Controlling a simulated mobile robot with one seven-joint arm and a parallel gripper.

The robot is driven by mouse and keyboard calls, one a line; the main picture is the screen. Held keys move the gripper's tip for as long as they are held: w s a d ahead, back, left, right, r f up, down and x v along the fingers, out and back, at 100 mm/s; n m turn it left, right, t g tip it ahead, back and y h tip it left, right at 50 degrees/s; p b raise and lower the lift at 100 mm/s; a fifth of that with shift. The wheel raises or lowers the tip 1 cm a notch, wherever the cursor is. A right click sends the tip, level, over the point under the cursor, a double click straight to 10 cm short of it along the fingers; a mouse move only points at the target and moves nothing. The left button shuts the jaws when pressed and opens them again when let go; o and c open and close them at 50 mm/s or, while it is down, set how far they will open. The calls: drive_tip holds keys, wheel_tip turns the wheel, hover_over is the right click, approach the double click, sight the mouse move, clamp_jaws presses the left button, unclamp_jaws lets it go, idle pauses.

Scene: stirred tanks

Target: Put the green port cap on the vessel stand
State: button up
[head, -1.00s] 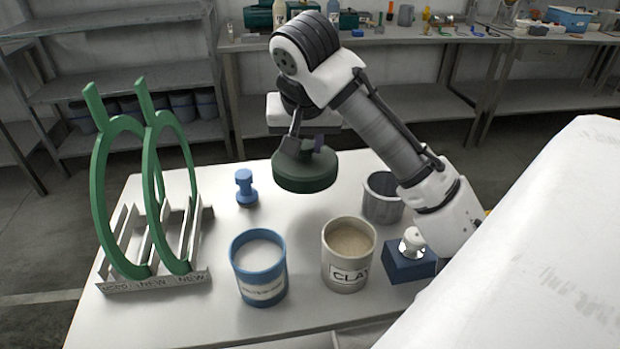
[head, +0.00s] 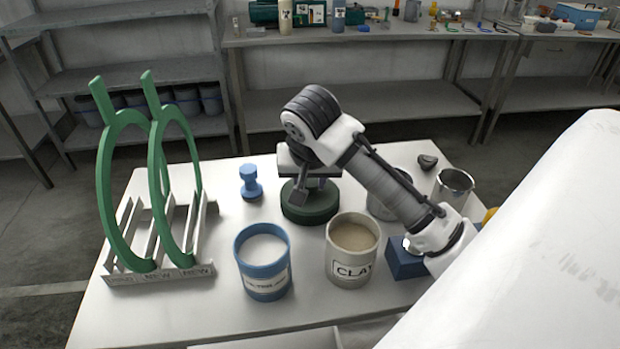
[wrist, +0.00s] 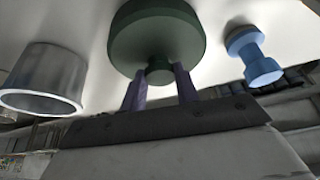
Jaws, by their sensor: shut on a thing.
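The green port cap (head: 310,207) is a thick dark green disc with a small knob on top. It is level and low over the white tabletop (head: 205,310), and I cannot tell whether it touches it. My gripper (head: 309,187) is above the cap, pointing down. In the wrist view, its two purple fingers (wrist: 160,78) are shut on the knob of the cap (wrist: 157,35). No label marks a vessel stand; I cannot tell whether this white-topped table is it.
A blue knobbed piece (head: 250,183) stands left of the cap. A blue tub (head: 264,280) and a clay tub (head: 350,268) stand in front. A rack (head: 160,277) holds green rings (head: 103,200) at left. A metal cup (head: 453,186) stands at right.

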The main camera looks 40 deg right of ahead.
drive_tip(key=o, duration=1)
drive_tip(key=shift+f, duration=0.1)
drive_tip(key=v, duration=1.2)
